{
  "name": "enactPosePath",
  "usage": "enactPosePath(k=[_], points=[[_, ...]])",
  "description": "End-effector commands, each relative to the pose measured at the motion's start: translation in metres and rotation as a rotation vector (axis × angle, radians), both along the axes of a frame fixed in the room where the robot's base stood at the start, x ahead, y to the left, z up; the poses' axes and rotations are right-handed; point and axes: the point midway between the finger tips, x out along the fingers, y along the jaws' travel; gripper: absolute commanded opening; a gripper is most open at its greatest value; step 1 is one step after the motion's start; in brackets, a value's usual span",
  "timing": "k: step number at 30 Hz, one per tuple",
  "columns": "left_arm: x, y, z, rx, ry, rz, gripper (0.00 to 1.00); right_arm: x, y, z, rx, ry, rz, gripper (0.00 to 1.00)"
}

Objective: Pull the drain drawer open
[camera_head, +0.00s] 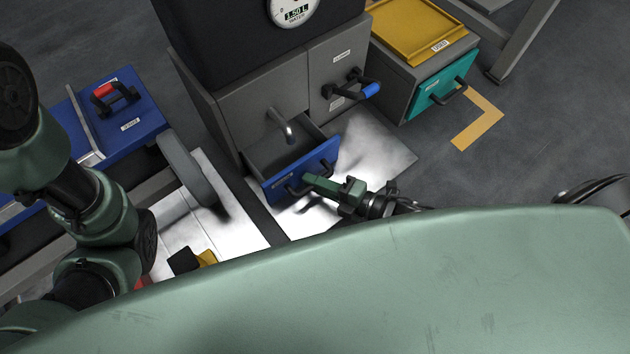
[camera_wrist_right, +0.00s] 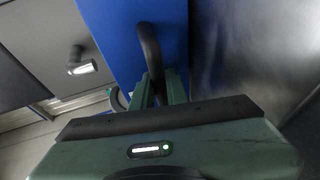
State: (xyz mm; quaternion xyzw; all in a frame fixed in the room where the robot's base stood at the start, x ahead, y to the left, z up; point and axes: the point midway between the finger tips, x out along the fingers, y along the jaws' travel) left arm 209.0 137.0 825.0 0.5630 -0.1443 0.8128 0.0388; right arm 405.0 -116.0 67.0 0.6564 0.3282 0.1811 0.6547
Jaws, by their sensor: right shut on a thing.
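The drain drawer (camera_head: 322,164) has a blue front and a black bar handle (camera_head: 293,189), and it stands pulled out from the grey cabinet (camera_head: 262,92) under a metal spout (camera_head: 281,126). My right gripper (camera_head: 308,181) is shut on the handle. In the right wrist view, the handle (camera_wrist_right: 150,50) runs down between the fingers of my right gripper (camera_wrist_right: 158,88), with the blue drawer front (camera_wrist_right: 110,30) behind it. My left arm comes in at the left of the head view, and its gripper cannot be made out.
A valve with a blue lever (camera_head: 370,90) sits on the cabinet face right of the drawer. A teal-fronted drawer unit (camera_head: 425,97) with a yellow tray (camera_head: 415,30) stands at the right. A blue-topped cart (camera_head: 135,132) stands at the left. Floor right of the drawer is clear.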

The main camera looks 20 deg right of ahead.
Motion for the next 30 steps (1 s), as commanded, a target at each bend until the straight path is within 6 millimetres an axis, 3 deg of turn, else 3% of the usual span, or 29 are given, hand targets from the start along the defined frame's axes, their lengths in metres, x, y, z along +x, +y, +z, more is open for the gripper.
enactPosePath(k=[8, 15, 23, 24, 30], points=[[0.0, 0.0, 0.0, 0.0, 0.0, 0.0, 0.36, -0.001, 0.0, -0.001, -0.001, 0.001, 0.0, 0.0], [0.001, 0.0, 0.019, 0.0, 0.003, 0.0, 0.36, -0.017, -0.006, 0.002, -0.002, 0.006, -0.002, 0.0], [0.0, 0.0, 0.017, 0.0, 0.001, 0.0, 0.36, -0.018, -0.006, -0.001, -0.001, 0.001, 0.0, 0.0], [0.0, 0.0, 0.017, 0.0, 0.001, 0.0, 0.36, -0.018, -0.006, -0.001, -0.001, 0.001, 0.0, 0.23], [0.0, 0.0, 0.017, 0.0, 0.001, 0.0, 0.36, -0.018, -0.006, 0.0, -0.001, 0.001, 0.0, 0.23]])
